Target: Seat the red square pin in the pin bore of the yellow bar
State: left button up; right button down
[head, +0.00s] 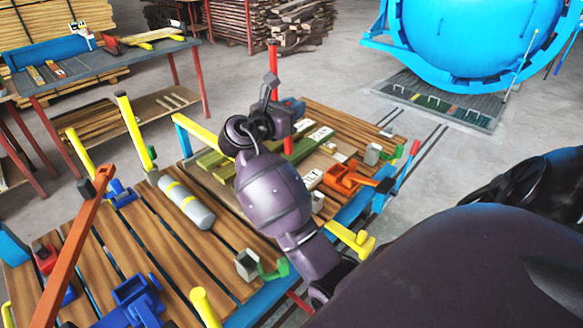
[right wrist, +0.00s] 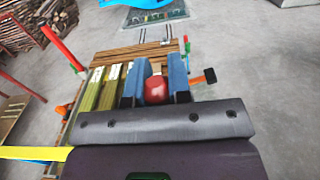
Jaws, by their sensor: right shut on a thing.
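My right gripper (head: 289,108) is above the far part of the plank-loaded cart. In the right wrist view its two blue fingers (right wrist: 155,80) are shut on a red piece, which I take to be the red square pin (right wrist: 155,90); only its near end shows. The yellow bar (head: 196,130) runs across the cart under my right arm, which hides its middle. Its left part also shows in the right wrist view (right wrist: 32,153), behind the gripper. I cannot make out the pin bore. My left gripper is not in view.
A red post (head: 273,56) stands close to the right gripper. Yellow posts (head: 131,132) rise at the cart's left. A grey cylinder (head: 187,203) lies on the near planks. An orange clamp (head: 352,178) sits at the right edge. The blue autoclave (head: 475,40) is at the back.

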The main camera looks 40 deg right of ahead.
notch_tip(320, 180, down, 19)
jog(key=b, duration=0.2)
jog(key=shift+b, duration=0.4)
jog(key=shift+f, duration=0.25)
jog(key=c, duration=1.1)
grip_release()
jog(key=shift+o, duration=0.2)
jog(key=shift+r, duration=0.15)
jog(key=shift+a, duration=0.2)
jog(key=s+a, duration=0.1)
jog(key=a, duration=1)
jog(key=shift+a, duration=0.25)
